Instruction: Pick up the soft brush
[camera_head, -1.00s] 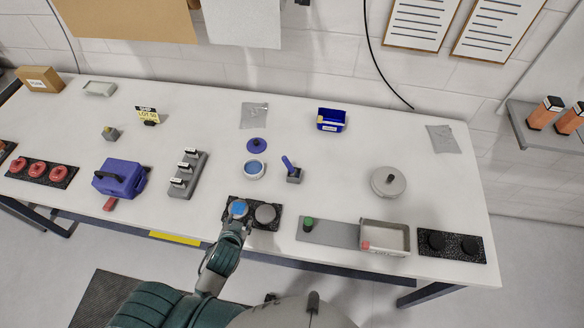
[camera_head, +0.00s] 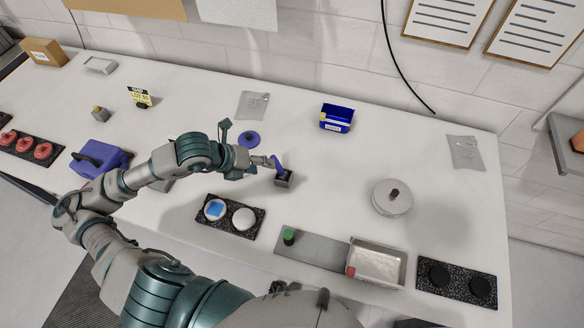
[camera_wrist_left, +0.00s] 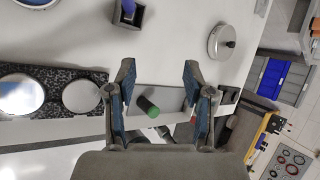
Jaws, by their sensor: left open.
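The soft brush appears to be the blue-handled piece (camera_head: 277,163) standing tilted in a small dark grey holder (camera_head: 284,181) near the middle of the table. Its bristles are not visible. My left gripper (camera_head: 262,164) is just left of the handle in the head view; whether they touch is unclear. The wrist view shows the gripper (camera_wrist_left: 158,70) open, with nothing held between its fingers. There, the holder (camera_wrist_left: 127,16) and blue handle (camera_wrist_left: 128,8) lie beyond the fingertips, at the top edge. My right gripper is not identifiable.
A grey plate with a green-topped knob (camera_head: 289,237), a metal tray (camera_head: 377,264) and a round lidded pot (camera_head: 392,198) are to the right. A blue bin (camera_head: 337,118) stands behind.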

